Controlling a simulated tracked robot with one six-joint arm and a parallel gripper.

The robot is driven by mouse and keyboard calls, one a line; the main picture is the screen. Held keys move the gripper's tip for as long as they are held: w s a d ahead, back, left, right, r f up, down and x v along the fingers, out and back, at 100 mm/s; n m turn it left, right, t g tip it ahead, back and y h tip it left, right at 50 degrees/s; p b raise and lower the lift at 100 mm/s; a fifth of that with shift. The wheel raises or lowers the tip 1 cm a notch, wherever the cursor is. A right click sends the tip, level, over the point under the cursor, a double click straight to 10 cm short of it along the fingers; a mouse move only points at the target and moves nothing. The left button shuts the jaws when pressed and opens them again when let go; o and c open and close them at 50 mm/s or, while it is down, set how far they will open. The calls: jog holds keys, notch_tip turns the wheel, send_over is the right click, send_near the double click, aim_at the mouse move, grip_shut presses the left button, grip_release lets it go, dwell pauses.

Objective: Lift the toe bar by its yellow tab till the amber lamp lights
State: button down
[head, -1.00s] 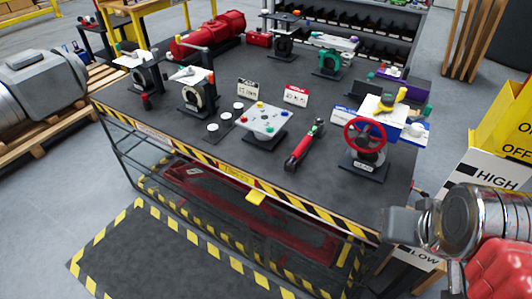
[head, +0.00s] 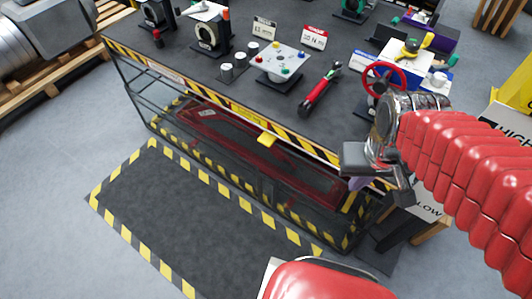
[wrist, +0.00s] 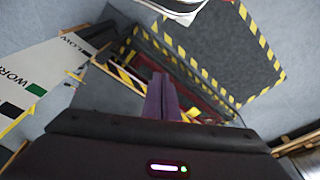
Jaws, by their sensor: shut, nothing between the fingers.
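The yellow tab (head: 267,139) sticks out from the front edge of the bench, about the middle of its length. It is attached at the black-and-yellow striped bar (head: 220,104) along that edge, which I take as the toe bar. My gripper (head: 357,183) is near the bench's front right corner, well right of the tab and apart from it. Its purple fingers (wrist: 161,98) show together and empty in the wrist view. I cannot tell which lamp is the amber one, or whether it is lit.
A white button panel (head: 282,62), a red-handled tool (head: 320,90) and a red handwheel (head: 385,78) stand on the bench top. A red frame (head: 215,130) lies beneath the bench. The striped floor mat (head: 190,210) in front is clear.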

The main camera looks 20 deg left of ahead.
jog(key=w+a+f+n+t+h, duration=0.35)
jog(key=a+f+n, duration=0.35)
jog(key=f, duration=0.7)
jog(key=w+a+f+n+t+h, duration=0.25)
jog(key=a+f+n+h, duration=0.4)
jog(key=f, duration=0.75)
jog(key=w+a+f+n+t+h, duration=0.25)
jog(key=a+f+n, duration=0.25)
jog(key=f+n, duration=0.65)
jog(key=w+a+f+n+t+y, duration=0.3)
jog(key=a+f+t+y, duration=0.15)
jog(key=f+t, duration=0.2)
jog(key=w+a+r+n+t+y, duration=0.1)
jog(key=w+a+r+t+y, duration=0.1)
jog(key=a+r, duration=0.3)
jog(key=a+t, duration=0.1)
jog(key=a, duration=0.2)
jog(key=shift+w+r+n, duration=0.15)
jog(key=shift+r+n, duration=0.1)
jog(key=shift+n, duration=0.05)
jog(key=shift+a, duration=0.1)
jog(key=w+d+r, duration=0.2)
jog(key=w+r, duration=0.4)
jog(key=w, duration=0.3)
jog(key=shift+w+d+r, duration=0.15)
jog(key=shift+d+r, duration=0.05)
jog(key=shift+d, duration=0.2)
